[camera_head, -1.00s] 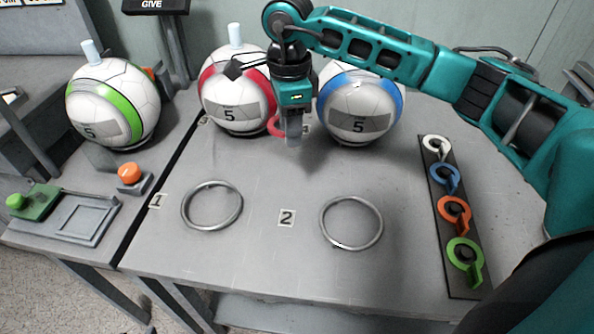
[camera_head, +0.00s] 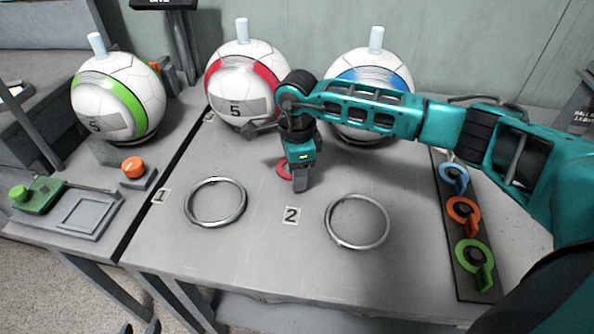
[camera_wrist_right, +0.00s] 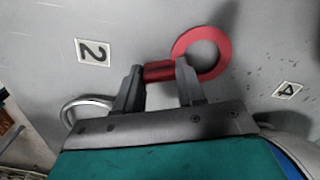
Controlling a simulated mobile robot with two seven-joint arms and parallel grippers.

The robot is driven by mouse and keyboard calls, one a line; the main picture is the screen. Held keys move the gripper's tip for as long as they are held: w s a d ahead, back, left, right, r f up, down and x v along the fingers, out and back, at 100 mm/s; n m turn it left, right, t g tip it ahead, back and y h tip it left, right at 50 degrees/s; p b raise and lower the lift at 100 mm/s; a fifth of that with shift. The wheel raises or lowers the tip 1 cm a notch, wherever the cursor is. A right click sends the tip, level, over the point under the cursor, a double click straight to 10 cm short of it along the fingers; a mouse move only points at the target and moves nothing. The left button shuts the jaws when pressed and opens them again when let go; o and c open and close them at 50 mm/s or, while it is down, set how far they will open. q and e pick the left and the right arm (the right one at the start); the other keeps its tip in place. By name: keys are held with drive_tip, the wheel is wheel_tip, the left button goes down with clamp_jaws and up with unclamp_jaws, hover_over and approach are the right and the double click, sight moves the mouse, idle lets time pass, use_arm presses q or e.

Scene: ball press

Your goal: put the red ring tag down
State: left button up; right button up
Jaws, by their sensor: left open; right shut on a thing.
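The red ring tag (camera_head: 283,169) is in my right gripper (camera_head: 301,184), low over the table behind the "2" label, partly hidden by the gripper. In the right wrist view, the fingers (camera_wrist_right: 160,74) are shut on the tag's tab, and its ring (camera_wrist_right: 222,42) lies flat beyond them. I cannot tell whether it touches the table. Two dark tips at the bottom edge of the head view appear to be my left gripper (camera_head: 139,328), open and empty, away from the tag.
Two metal rings (camera_head: 188,207) (camera_head: 330,232) lie on the table in front. Balls with green (camera_head: 128,100), red (camera_head: 237,85) and blue (camera_head: 350,75) bands stand behind. A strip (camera_head: 470,290) at right holds blue, orange and green tags. An orange button (camera_head: 133,168) is at left.

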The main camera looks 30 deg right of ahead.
drive_tip(key=shift+f, duration=0.1)
drive_tip(key=o, duration=1)
use_arm(q)
drive_tip(key=shift+s+f, duration=0.15)
drive_tip(key=shift+f, duration=0.1)
drive_tip(key=shift+r, duration=0.1)
use_arm(e)
drive_tip(key=shift+r, duration=0.4)
use_arm(q)
drive_tip(key=shift+s+a+r+p, duration=0.1)
drive_tip(key=shift+a+r+p, duration=0.2)
drive_tip(key=shift+p, duration=0.4)
use_arm(e)
wheel_tip(320, 180, up, 12)
drive_tip(key=shift+f, duration=0.2)
use_arm(q)
drive_tip(key=shift+s, duration=0.1)
